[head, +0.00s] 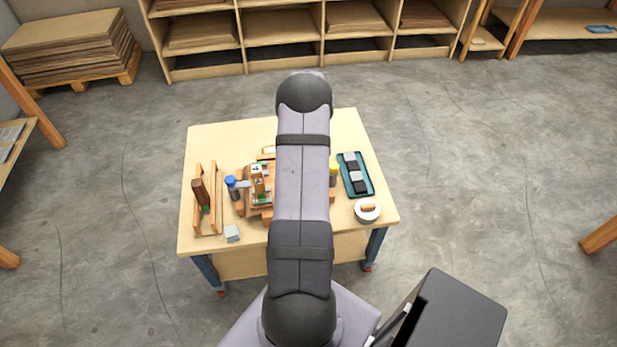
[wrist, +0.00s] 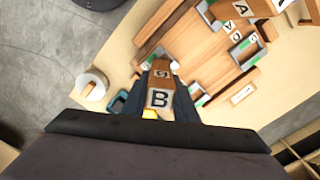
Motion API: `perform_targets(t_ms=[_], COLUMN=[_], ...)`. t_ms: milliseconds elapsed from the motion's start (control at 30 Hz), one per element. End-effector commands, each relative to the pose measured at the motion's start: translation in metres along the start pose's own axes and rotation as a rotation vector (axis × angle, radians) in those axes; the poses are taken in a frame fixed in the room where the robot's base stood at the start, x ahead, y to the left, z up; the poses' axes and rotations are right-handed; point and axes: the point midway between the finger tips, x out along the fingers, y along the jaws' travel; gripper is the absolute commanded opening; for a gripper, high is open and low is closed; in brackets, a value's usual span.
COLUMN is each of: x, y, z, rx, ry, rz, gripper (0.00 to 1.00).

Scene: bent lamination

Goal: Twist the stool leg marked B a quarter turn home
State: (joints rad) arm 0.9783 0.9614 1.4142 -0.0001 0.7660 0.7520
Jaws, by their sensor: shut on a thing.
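The stool leg marked B (wrist: 158,100) is a brown wooden block, seen end-on in the wrist view with a black B on its pale end label. Another lettered label shows on its side. My gripper (wrist: 161,86) has its dark fingers on both sides of the leg and is shut on it. The leg is over the near edge of the wooden stool seat (wrist: 195,50), by a corner socket; its seating in the socket is hidden. Another leg, marked A (wrist: 247,9), stands at the seat's far side. In the head view my arm hides the gripper and leg B.
The bench's back left is clear.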

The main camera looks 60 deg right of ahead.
Motion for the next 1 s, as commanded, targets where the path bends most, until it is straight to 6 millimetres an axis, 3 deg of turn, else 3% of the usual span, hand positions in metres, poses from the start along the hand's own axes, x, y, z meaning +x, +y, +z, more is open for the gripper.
perform_targets(t_ms=[167,500,1000], x=[-0.0007,-0.0003,-0.0005], y=[-0.0001,0.0000,-0.0001], z=[-0.0001,-0.0001,-0.0001], rx=[0.041,0.300,0.355], ry=[0.000,0.000,0.000], rz=[0.000,0.000,0.000], gripper=[0.00,0.00,0.00])
